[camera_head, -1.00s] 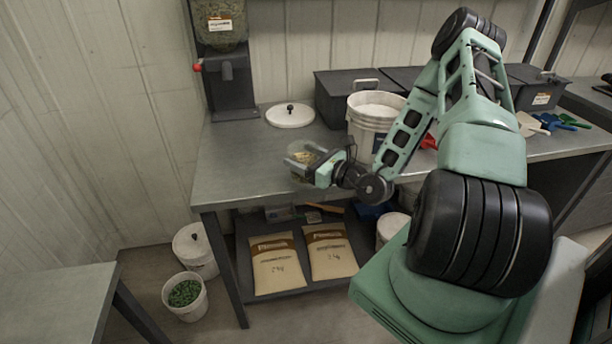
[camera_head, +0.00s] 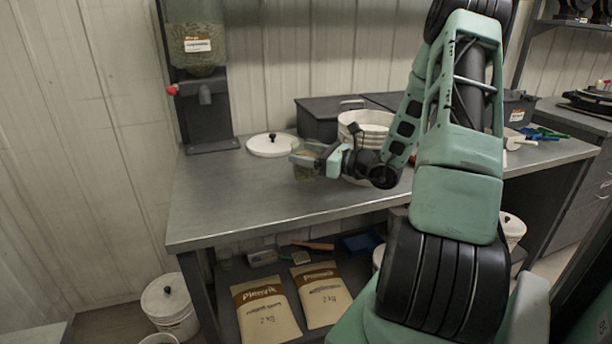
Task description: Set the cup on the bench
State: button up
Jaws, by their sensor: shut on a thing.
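A small clear cup (camera_head: 304,165) with something pale brown or yellowish inside is between the fingers of my gripper (camera_head: 306,160). My gripper is shut on the cup and holds it roughly upright. The cup is over the grey metal bench (camera_head: 225,205), in front of the white bucket. I cannot tell whether the cup's base touches the bench top or hangs just above it. Part of the cup is hidden by the gripper's fingers.
A seed dispenser (camera_head: 198,75) with a red knob stands at the back left. A white lid (camera_head: 270,145) lies on the bench. A white bucket (camera_head: 365,122) and dark bins (camera_head: 318,122) stand behind my gripper. The bench's left and front-left top is clear.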

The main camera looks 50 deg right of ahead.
aim_at(308, 169)
jog(key=shift+f, duration=2.3)
jog(key=shift+f, duration=0.15)
jog(key=o, duration=1.2)
jog(key=shift+c, duration=0.2)
jog(key=shift+r, duration=0.2)
jog(key=b+v, duration=0.1)
jog(key=v, duration=1.1)
